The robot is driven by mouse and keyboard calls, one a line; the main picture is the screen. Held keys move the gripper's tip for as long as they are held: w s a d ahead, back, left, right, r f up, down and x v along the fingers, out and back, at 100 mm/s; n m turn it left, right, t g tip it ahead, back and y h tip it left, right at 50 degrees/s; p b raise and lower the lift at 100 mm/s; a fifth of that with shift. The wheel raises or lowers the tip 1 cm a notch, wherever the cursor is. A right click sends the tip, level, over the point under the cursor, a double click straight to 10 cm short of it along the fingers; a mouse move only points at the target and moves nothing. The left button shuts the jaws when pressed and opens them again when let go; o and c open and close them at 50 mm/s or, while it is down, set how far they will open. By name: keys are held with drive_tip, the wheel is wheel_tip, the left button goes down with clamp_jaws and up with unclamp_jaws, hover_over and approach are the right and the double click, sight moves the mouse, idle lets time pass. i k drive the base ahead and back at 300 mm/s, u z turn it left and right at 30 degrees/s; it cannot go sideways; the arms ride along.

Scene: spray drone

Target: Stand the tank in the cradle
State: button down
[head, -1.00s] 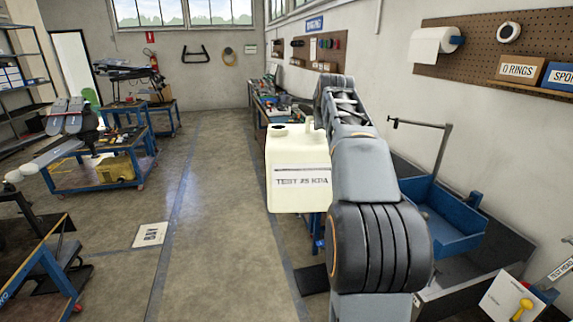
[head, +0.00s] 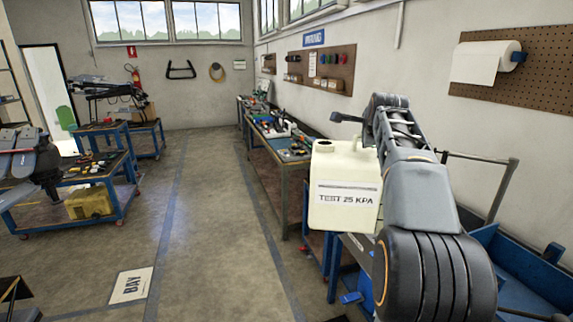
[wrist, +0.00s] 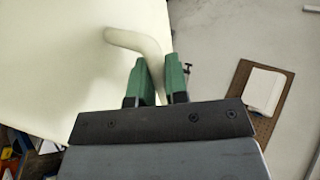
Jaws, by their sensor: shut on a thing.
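The tank (head: 345,205) is a cream, box-shaped container with a dark opening on top and a label reading TEST 25 KPA. It hangs upright in the air in front of my arm in the head view. In the wrist view the tank (wrist: 60,60) fills the upper left. My gripper (wrist: 160,78), with green fingers, is shut on the tank's handle (wrist: 140,42). In the head view the fingers are hidden. I cannot pick out the cradle in either view.
A long workbench (head: 285,155) with tools runs along the right wall behind the tank. A blue tray (head: 525,260) is at lower right. Blue carts (head: 75,190) stand at left, with a yellow box (head: 90,203). The aisle floor (head: 210,200) is clear, with a BAY sign (head: 132,284).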

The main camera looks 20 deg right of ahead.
sight(506, 292)
drive_tip(key=z, duration=0.55)
drive_tip(key=i, duration=0.7)
drive_tip(key=z, duration=1.2)
drive_tip(key=i, duration=0.4)
drive_tip(key=z, duration=0.35)
